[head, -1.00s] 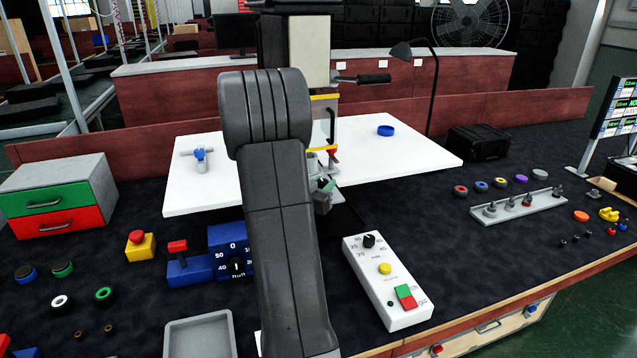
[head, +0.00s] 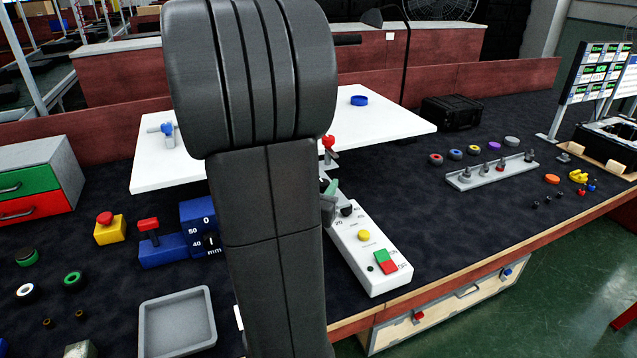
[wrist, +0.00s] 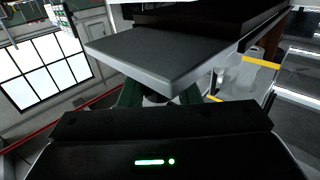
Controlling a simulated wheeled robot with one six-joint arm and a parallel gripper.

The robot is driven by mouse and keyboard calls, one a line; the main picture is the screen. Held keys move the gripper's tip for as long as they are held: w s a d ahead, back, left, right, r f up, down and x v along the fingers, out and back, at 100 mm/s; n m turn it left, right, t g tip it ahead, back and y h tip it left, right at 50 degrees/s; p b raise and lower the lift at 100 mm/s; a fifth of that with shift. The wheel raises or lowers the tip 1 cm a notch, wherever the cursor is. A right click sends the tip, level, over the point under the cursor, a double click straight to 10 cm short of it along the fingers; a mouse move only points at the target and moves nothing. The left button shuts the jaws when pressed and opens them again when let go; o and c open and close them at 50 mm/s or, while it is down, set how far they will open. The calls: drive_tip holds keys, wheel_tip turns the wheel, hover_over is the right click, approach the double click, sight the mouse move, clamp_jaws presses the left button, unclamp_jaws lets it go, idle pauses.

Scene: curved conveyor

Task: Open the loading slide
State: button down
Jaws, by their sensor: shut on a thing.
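My gripper (wrist: 160,97) shows in the wrist view with its dark green fingers on either side of a small dark, rounded piece (wrist: 156,100), shut on it. The piece sits just below a flat grey slab (wrist: 160,55), which may be the loading slide; I cannot tell for sure. In the head view my gripper (head: 329,188) is partly hidden behind my arm. A red-knobbed lever (head: 328,143) stands just above it. The machine there is mostly hidden by my arm.
A white control box (head: 368,247) with coloured buttons stands just right of my arm. A blue block with a dial (head: 197,222) is to the left, and a grey tray (head: 177,322) lies in front. White boards (head: 385,120) lie behind. A yellow-edged frame (wrist: 255,72) is close on the right.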

idle(0.3)
drive_tip(key=c, duration=1.1)
unclamp_jaws()
drive_tip(key=v, duration=1.4)
drive_tip(key=shift+w+d, duration=0.1)
drive_tip(key=shift+w, duration=0.05)
drive_tip(key=shift+x, duration=6.7)
